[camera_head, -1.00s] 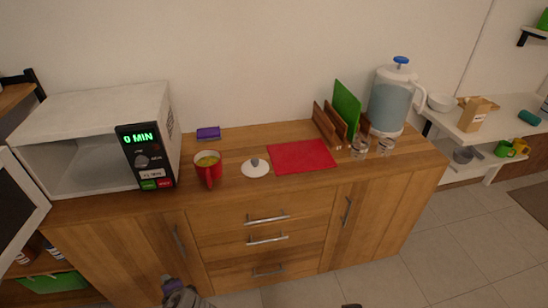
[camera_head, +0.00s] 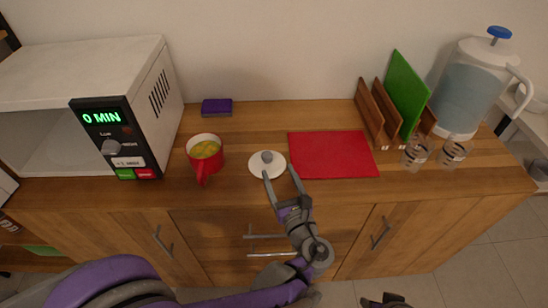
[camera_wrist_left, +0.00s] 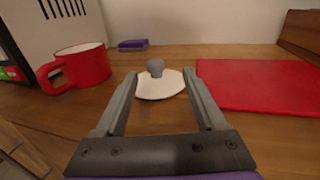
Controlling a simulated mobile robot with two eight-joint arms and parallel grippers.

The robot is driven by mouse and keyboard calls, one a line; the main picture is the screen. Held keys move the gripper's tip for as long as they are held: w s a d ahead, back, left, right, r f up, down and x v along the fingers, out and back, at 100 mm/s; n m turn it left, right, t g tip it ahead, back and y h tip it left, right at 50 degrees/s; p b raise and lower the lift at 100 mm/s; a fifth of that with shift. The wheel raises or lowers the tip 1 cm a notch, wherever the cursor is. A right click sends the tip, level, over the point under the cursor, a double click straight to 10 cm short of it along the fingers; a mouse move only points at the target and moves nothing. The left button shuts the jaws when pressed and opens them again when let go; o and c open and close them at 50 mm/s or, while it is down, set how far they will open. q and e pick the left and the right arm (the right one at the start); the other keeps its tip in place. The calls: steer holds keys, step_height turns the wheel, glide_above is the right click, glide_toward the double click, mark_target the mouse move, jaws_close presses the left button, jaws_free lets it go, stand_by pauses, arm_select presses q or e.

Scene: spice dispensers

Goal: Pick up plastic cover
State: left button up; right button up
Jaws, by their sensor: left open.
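The plastic cover (camera_head: 260,168) is a white round lid with a grey knob (camera_head: 267,157). It lies on the wooden counter between the red mug and the red mat. In the left wrist view the cover (camera_wrist_left: 150,88) sits straight ahead, beyond and between the fingers. My left gripper (camera_head: 279,174) is open and empty, with its fingertips at the front edge of the cover. In the left wrist view its fingers (camera_wrist_left: 160,78) are spread wide on either side. I cannot tell whether they touch the cover. A dark part at the bottom edge may be my right gripper, but it is unclear.
A red mug (camera_head: 204,160) with yellow contents stands left of the cover. A red mat (camera_head: 333,155) lies right of it. An open microwave (camera_head: 105,100) stands at the left. Cutting boards (camera_head: 405,90), glasses (camera_head: 416,153) and a water dispenser (camera_head: 465,85) stand at the right. A purple box (camera_head: 217,107) lies behind.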

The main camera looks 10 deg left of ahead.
mark_target(268, 159)
arm_select(q)
steer(key=x, duration=0.9)
steer(key=shift+s+a+f+b, duration=0.2)
steer(key=shift+s+a+b, duration=0.1)
steer(key=shift+a, duration=0.1)
jaws_close()
